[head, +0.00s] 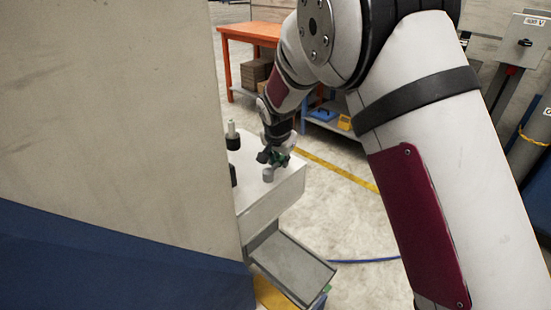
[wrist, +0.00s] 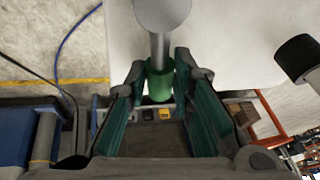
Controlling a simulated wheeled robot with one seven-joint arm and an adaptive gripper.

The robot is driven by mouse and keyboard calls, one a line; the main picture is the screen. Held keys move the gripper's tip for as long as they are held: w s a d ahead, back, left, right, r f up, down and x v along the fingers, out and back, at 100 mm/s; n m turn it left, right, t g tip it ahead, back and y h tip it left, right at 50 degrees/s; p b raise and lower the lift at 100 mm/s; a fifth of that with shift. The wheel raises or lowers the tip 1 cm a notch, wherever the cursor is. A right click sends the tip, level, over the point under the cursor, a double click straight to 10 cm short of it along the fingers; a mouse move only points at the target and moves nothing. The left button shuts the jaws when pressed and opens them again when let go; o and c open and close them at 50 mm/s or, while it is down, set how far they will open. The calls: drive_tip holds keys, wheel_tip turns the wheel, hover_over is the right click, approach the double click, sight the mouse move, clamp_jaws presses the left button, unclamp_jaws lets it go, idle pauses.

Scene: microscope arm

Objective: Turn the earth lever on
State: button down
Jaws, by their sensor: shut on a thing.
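The earth lever has a green grip (wrist: 160,88) on a grey rod that runs out from a round grey hub (wrist: 162,12). The hub sits on the white face of a box, which also shows in the head view (head: 272,208). My gripper (wrist: 160,92) is shut on the green grip, with one teal finger on each side of it. In the head view my gripper (head: 277,155) is at the top of the white box, close beside the grey hub (head: 268,174). The grip is mostly hidden there by the fingers.
A black knob (wrist: 297,57) stands on the white face to the right in the wrist view. A light post with a black base (head: 232,138) stands on the box near the large grey cabinet (head: 110,120). A grey tray (head: 290,265) juts out below. An orange table (head: 250,32) stands behind.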

drive_tip(key=shift+s+d+m+h+p, duration=0.3)
drive_tip(key=shift+d+m+h, duration=0.2)
drive_tip(key=shift+m, duration=0.6)
drive_tip(key=shift+s, duration=0.1)
drive_tip(key=c, duration=1.4)
unclamp_jaws()
drive_tip(key=v, duration=1.2)
drive_tip(key=shift+r, duration=0.1)
